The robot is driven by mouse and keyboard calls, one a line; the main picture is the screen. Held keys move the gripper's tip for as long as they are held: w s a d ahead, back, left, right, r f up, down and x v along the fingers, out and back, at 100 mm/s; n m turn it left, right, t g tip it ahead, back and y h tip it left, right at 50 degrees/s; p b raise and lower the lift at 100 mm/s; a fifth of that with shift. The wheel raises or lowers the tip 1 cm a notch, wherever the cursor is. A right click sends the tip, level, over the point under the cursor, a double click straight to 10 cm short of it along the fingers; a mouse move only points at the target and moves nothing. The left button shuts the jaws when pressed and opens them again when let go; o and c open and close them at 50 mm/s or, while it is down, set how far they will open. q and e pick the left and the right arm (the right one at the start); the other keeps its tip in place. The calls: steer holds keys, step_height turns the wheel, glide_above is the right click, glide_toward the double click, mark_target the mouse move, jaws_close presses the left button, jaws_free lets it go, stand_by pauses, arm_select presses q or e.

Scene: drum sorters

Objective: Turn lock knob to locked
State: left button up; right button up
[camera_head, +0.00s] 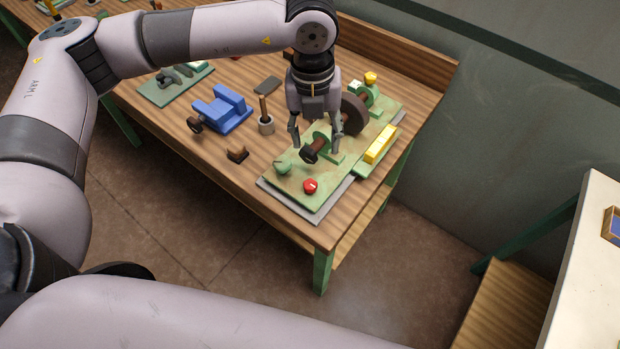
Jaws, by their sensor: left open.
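A red round knob (310,186) with a small pale mark sits at the near corner of a green machine plate (325,187) on the workbench. A green knob-like part (283,168) is to its left, and a yellow knob (371,78) tops a green block at the plate's far end. The frame does not make plain which is the lock knob or how it is turned. My left gripper (316,145) points down, open, with its fingers on either side of the machine's dark shaft end (310,153). Contact cannot be told. My right gripper is out of view.
A brown wheel (353,115) stands behind my left gripper, and a yellow bar (380,144) lies along the plate's right side. A blue vise (222,110), a cup with a wooden handle (266,123) and a small brown block (237,154) are left on the wooden bench (205,151).

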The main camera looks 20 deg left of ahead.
arm_select(q)
steer(key=a, duration=0.1)
steer(key=p, duration=0.5)
glide_toward(310, 184)
steer(key=shift+y, duration=0.3)
steer(key=f, duration=0.7)
steer(key=shift+d+f, duration=0.25)
steer(key=shift+d, duration=0.05)
steer(key=shift+f, duration=0.55)
steer(key=shift+c, duration=0.5)
jaws_close()
